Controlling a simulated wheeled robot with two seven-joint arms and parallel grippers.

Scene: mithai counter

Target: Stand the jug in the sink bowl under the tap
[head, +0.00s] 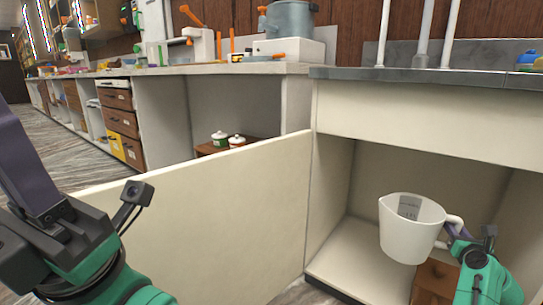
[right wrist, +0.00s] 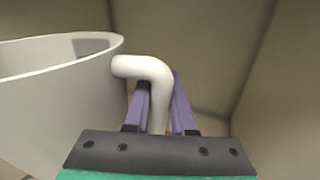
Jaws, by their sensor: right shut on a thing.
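The white measuring jug (head: 407,242) is upright, in front of or inside the open cupboard under the right-hand counter. My right gripper (head: 457,232) is shut on its handle, at the jug's right side. In the right wrist view the purple fingers (right wrist: 158,100) lie on both sides of the white handle, with the jug's wall (right wrist: 55,100) at left. My left gripper (head: 35,165) is close at the left edge; one purple finger shows, so its opening is unclear. White upright pipes (head: 422,35), possibly the tap, rise from the counter. The sink bowl is not visible.
The dark grey counter edge (head: 430,79) overhangs the cupboard above the jug. An open cream door (head: 210,215) stands across the middle. A brown wooden box (head: 432,281) sits below the jug. A blue object (head: 527,57) is on the counter at far right.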

